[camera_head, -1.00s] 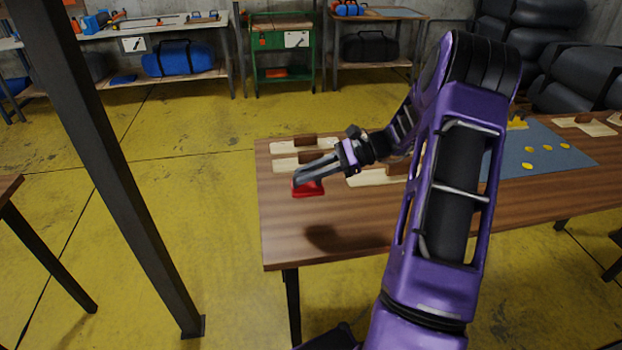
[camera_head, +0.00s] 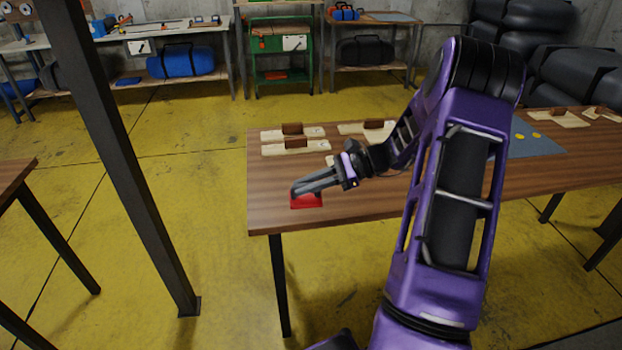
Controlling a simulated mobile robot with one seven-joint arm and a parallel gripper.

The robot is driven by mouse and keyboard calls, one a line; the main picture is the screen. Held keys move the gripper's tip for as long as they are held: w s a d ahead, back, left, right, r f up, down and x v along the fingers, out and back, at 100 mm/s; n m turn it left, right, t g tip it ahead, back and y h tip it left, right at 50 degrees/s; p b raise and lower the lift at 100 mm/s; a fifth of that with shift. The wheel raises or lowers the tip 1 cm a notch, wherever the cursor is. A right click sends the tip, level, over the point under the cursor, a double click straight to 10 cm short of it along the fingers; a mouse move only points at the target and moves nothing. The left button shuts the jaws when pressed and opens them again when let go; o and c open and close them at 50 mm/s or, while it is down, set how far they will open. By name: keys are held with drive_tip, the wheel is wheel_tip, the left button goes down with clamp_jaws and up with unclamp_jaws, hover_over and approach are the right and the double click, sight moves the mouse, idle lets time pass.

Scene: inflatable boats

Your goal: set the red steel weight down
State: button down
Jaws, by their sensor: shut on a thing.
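The red steel weight (camera_head: 306,201) is a small red block at the tip of my gripper (camera_head: 308,190). My gripper is shut on it, with the fingers reaching in from the right. The weight shows over the near left part of the wooden table (camera_head: 400,203). I cannot tell whether its underside touches the tabletop or hangs just above it. My purple arm hides part of the table to the right.
Pale boards with brown blocks (camera_head: 294,147) lie behind the gripper on the table. A blue-grey mat (camera_head: 536,143) with yellow discs lies to the right. A dark post (camera_head: 122,160) stands left of the table. The table's left front corner is clear.

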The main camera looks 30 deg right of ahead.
drive_tip(key=s+a+f+m+t+h, duration=0.1)
drive_tip(key=s+a+f+m+t, duration=0.1)
drive_tip(key=a+f, duration=0.9)
drive_tip(key=shift+a+m+t, duration=0.3)
drive_tip(key=shift+a+t, duration=0.1)
drive_tip(key=shift+a, duration=0.75)
